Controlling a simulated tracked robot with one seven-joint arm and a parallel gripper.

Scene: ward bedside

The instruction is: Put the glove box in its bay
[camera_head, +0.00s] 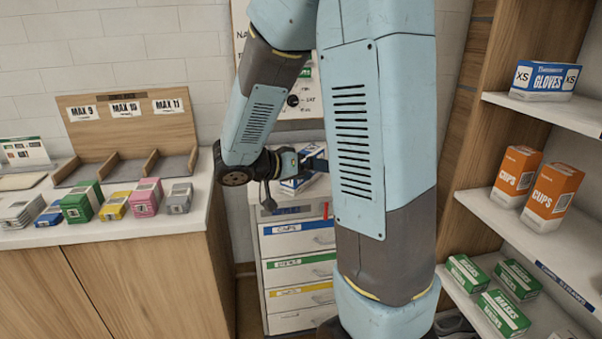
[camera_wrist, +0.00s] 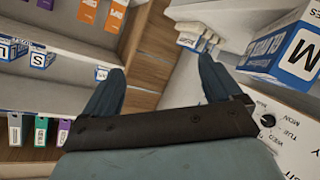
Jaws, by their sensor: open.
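A white and blue glove box (camera_wrist: 285,45) marked M is at the right of the wrist view, beyond the right finger and not between the fingers. In the head view a white and blue box (camera_head: 296,186), partly hidden by my arm, sits on the drawer unit by my gripper (camera_head: 313,160). My gripper (camera_wrist: 160,84) is open and empty in the wrist view. A glove box (camera_head: 545,80) marked XS stands on the upper right shelf. The wrist view shows a box (camera_wrist: 40,60) marked S on a shelf; a small blue label (camera_wrist: 102,73) is on that shelf's edge, beside bare space.
The drawer unit (camera_head: 299,271) stands behind my arm. Orange cups boxes (camera_head: 552,197) and green masks boxes (camera_head: 503,313) fill lower right shelves. On the left counter (camera_head: 190,218) are several small coloured boxes and a wooden rack (camera_head: 125,135) with empty slots.

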